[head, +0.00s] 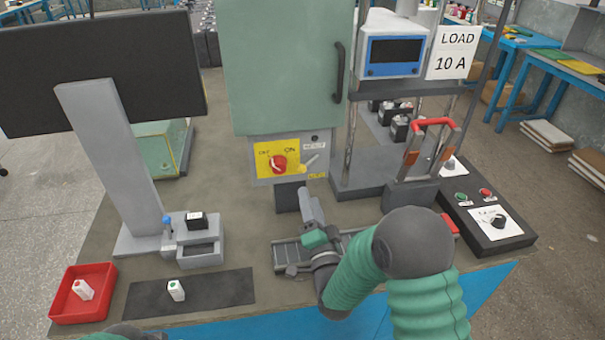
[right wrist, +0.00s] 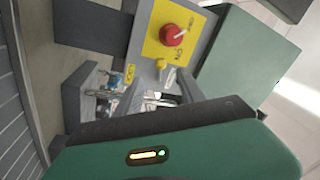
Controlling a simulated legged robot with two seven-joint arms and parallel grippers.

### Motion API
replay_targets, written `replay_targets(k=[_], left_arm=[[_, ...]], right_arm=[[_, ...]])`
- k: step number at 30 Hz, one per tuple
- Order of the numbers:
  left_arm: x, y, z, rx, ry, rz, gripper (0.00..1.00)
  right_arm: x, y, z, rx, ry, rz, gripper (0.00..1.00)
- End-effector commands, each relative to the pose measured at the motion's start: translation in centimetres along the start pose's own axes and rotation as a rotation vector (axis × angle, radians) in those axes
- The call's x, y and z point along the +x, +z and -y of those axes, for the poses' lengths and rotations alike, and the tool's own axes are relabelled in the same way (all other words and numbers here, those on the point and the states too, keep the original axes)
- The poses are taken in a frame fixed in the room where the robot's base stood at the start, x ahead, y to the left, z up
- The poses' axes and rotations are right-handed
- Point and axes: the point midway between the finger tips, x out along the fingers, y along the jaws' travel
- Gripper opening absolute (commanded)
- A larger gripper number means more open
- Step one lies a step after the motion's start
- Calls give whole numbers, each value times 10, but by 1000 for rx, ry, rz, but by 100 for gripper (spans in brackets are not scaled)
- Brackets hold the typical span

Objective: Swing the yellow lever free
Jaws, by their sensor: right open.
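The yellow lever (head: 309,162) sticks out of the grey lower front of the green cabinet, right of a red rotary switch (head: 279,163) on a yellow ON/OFF plate. In the right wrist view the lever (right wrist: 161,64) shows as a small yellow piece beside the plate, with the red switch (right wrist: 173,35) above. My right gripper (head: 308,192) is open, below the lever and apart from it in the head view. A green sliver of my left arm shows at the bottom left.
A control box (head: 490,225) is at the right. At the left are a monitor (head: 100,75), a grey fixture (head: 200,250), a red tray (head: 62,310) and a dark mat (head: 225,290).

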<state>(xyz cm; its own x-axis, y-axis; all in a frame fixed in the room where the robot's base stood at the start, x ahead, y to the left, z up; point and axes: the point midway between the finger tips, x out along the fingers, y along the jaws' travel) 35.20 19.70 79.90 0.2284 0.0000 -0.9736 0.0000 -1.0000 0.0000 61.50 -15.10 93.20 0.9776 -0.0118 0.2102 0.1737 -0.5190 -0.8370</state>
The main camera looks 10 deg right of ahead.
Motion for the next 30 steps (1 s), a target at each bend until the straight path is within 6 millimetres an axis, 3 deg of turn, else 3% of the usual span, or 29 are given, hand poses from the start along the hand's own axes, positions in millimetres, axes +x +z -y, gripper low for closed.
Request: replay_targets(k=[6, 10, 15, 22, 30], left_arm=[[-1, 0, 0, 0, 0, 0, 21], [-1, 0, 0, 0, 0, 0, 21], [-1, 0, 0, 0, 0, 0, 21], [-1, 0, 0, 0, 0, 0, 21], [-1, 0, 0, 0, 0, 0, 21]], right_arm=[[56, 0, 1, 0, -3, -1, 46], [80, 0, 0, -1, -2, 0, 46], [93, 1, 0, -1, 0, 2, 46], [94, 0, 0, -1, 0, 2, 46], [94, 0, 0, -1, 0, 2, 11]])
